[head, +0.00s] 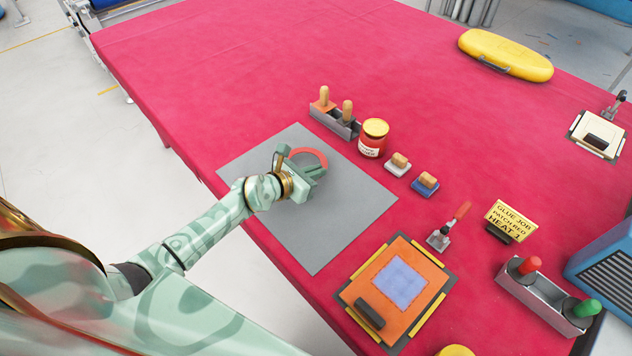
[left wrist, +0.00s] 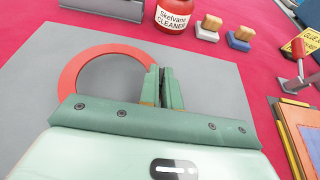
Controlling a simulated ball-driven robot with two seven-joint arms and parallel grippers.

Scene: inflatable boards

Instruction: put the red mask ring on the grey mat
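The red mask ring (head: 312,155) is a flat red band over the far part of the grey mat (head: 318,232). The ring (left wrist: 72,75) also shows in the left wrist view, with mat grey visible through its middle. I cannot tell whether it touches the mat or is slightly above it. My left gripper (head: 312,172) is over the mat at the ring's near side. In the left wrist view its fingers (left wrist: 162,85) are close together on the ring's right side and hide that part of the band. My right gripper is not in view.
Beyond the mat are a grey holder (head: 335,120) with wooden-handled tools, a red cleaner tin (head: 373,140) and two wooden-knobbed blocks (head: 398,165). An orange framed board (head: 395,290) lies near the mat's right corner. The left part of the red table (head: 220,70) is clear.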

